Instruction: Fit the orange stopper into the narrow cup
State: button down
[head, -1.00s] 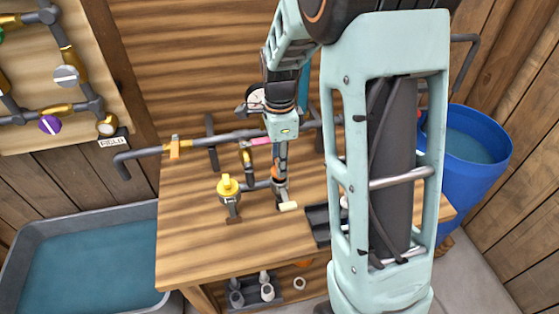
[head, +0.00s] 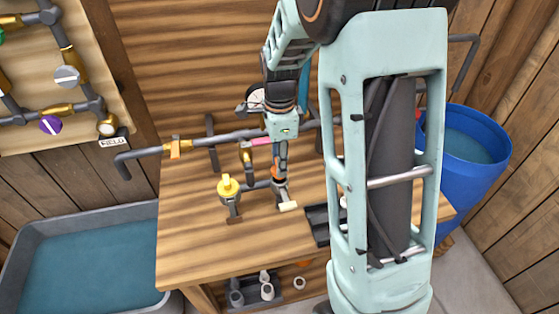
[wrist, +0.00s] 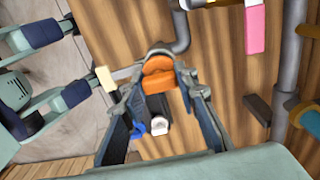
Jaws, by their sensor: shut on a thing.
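The orange stopper (wrist: 158,75) is between the two fingers of my gripper (wrist: 160,88) in the wrist view. In the head view my gripper (head: 280,182) points down over the workbench, with a bit of the stopper's orange (head: 276,171) showing between its fingers. A dark grey rounded rim (wrist: 159,48) shows just beyond the stopper in the wrist view, at or very near it. I cannot tell whether this rim is the narrow cup, or whether the stopper touches it or sits in it. My fingers hide much of this spot in the head view.
A yellow-capped valve (head: 228,187) stands left of my gripper. A long grey pipe (head: 235,136) crosses behind it. A black tray (head: 318,226) lies to the right. A blue barrel (head: 465,165) and a water trough (head: 85,265) flank the workbench (head: 190,245). Its front left is clear.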

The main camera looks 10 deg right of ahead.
jog(key=shift+f+b, duration=0.9)
jog(key=shift+f, duration=0.5)
dwell(1.2)
jog(key=c, duration=1.4)
grip_release()
jog(key=shift+c, duration=0.2)
jog(key=shift+r, duration=0.1)
notch_tip(320, 180, up, 12)
jog(key=shift+f, duration=0.1)
jog(key=shift+d, duration=0.1)
